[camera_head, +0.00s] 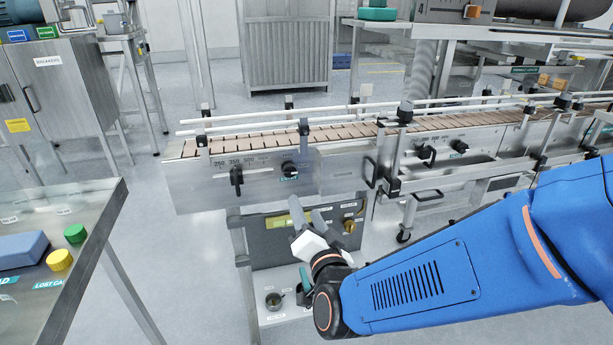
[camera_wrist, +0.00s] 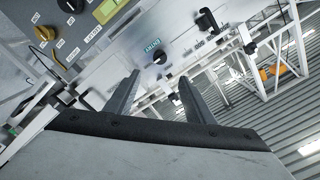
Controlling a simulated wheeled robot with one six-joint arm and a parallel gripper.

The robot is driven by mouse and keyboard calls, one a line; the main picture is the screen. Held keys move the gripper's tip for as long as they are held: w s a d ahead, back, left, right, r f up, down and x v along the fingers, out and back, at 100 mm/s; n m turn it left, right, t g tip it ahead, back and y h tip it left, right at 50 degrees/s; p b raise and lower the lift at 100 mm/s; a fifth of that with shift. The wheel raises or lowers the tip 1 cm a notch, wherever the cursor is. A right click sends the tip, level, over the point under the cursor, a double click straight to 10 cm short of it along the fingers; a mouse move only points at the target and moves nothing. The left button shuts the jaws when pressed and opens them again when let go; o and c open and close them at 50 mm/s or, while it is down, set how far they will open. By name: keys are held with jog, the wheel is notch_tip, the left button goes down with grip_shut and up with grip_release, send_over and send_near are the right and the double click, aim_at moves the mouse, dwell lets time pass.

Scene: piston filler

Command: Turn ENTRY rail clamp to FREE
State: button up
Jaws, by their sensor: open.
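The ENTRY rail clamp is a small black knob (camera_head: 290,168) on the conveyor's steel side panel, above a teal label. In the wrist view the ENTRY knob (camera_wrist: 160,57) shows beside its teal label, ahead of the fingertips and between them in the picture. The direction its pointer faces is too small to tell. My gripper (camera_head: 307,213) is below the knob in the head view, apart from it, in front of the lower control box. In the wrist view my gripper (camera_wrist: 160,76) is open, with nothing between its fingers.
A black crank handle (camera_head: 236,178) sits left of the knob beside a number scale. A similar knob (camera_head: 459,146) is farther right. The control box (camera_head: 275,238) below carries several knobs. Guide rails (camera_head: 250,118) run above the conveyor. A table (camera_head: 105,205) stands at left.

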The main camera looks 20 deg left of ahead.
aim_at(290, 172)
jog(key=x, duration=1.7)
jog(key=shift+w, duration=0.2)
jog(key=c, duration=1.1)
